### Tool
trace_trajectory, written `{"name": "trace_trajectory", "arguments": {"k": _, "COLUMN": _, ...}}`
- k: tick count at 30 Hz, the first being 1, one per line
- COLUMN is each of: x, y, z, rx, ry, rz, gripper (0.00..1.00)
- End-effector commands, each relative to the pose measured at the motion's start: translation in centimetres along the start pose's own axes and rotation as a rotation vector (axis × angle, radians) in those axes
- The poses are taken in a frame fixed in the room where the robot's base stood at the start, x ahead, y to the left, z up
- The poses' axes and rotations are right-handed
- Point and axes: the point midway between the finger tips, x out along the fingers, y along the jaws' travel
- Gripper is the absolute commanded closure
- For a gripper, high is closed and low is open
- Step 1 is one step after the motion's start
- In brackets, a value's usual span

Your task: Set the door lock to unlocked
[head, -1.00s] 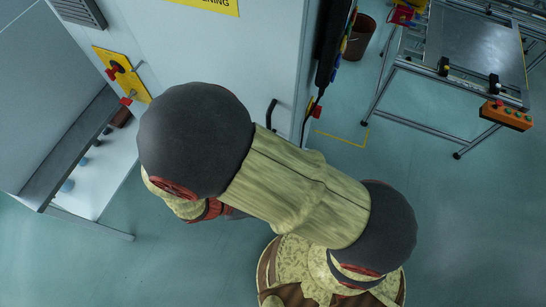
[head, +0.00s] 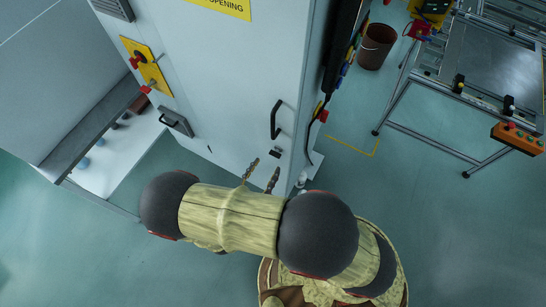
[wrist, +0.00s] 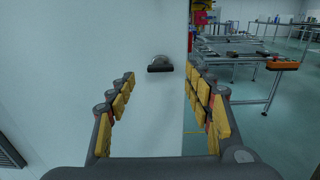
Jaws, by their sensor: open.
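The pale cabinet door (head: 225,75) carries a black bar handle (head: 276,120) near its right edge. Just below the handle is a small dark fitting (head: 275,153), which may be the door lock; its setting is too small to read. My gripper (head: 261,174) is open and empty, its two fingers pointing at the door below this fitting, apart from it. In the wrist view my gripper (wrist: 159,76) frames a dark fitting with a rounded grey part (wrist: 160,64), ahead between the fingertips. I cannot tell there whether it is the handle or the lock.
A yellow plate with red knobs (head: 146,66) and another dark handle (head: 176,122) are at the left. A brown bin (head: 377,46) and a metal-framed table (head: 490,75) with an orange button box (head: 517,137) stand at the right. Floor between is clear.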

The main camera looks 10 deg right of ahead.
Motion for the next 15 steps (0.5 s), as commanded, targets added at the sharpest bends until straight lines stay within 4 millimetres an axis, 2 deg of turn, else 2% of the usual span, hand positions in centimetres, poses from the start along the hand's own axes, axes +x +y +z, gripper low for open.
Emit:
{"name": "trace_trajectory", "arguments": {"k": 6, "x": 3.3, "y": -0.2, "z": 0.0, "rx": -0.002, "ry": 0.001, "rz": -0.006, "gripper": 0.48}}
{"name": "trace_trajectory", "arguments": {"k": 15, "x": 5.5, "y": -0.1, "z": 0.0, "rx": -0.001, "ry": 0.001, "rz": -0.003, "gripper": 0.48}}
